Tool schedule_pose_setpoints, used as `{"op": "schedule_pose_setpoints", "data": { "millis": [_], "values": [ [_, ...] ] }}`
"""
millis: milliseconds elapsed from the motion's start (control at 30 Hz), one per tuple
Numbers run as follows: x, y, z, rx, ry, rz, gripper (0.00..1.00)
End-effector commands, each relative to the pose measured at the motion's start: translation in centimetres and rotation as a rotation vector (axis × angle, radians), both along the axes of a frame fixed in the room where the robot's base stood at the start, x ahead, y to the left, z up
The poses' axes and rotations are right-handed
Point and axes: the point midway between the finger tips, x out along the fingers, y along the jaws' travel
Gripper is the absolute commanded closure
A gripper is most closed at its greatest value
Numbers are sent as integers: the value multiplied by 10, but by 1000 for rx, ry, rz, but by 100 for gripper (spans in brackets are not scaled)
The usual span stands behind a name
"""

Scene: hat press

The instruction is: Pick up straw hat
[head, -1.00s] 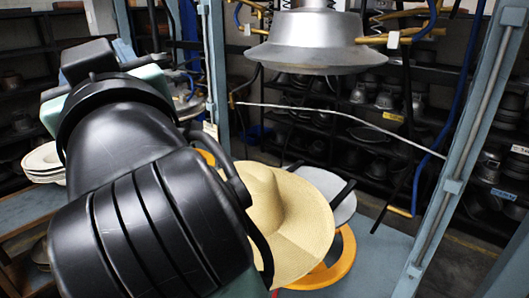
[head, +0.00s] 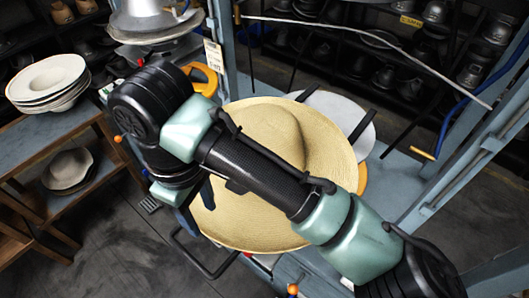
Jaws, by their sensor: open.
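The straw hat (head: 258,220) is pale yellow, with a wide brim and a raised crown. It lies tilted on the press in the middle of the head view. My arm crosses in front of it from lower right to upper left and hides a band of its middle. My gripper (head: 197,203) shows only in part, dark and below my wrist, at the hat's left brim. Its jaws are open. The frames do not show clearly whether its fingers touch the brim or lie around it.
A grey round plate (head: 340,118) and an orange part (head: 362,178) lie behind the hat. A metal press head (head: 150,20) hangs at the upper left. White hats (head: 45,80) are stacked on a table at left. Blue-grey frame posts (head: 490,165) stand at right.

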Motion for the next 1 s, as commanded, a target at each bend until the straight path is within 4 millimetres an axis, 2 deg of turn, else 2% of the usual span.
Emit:
{"op": "schedule_pose_setpoints", "data": {
  "millis": [100,433,733,1000],
  "values": [
    [0,1,-15,3,2,0,52],
    [-2,0,-34,4,2,-1,52],
    [-4,-3,-71,1,0,0,52],
    [-3,-2,-76,2,-3,1,52]
  ]
}}
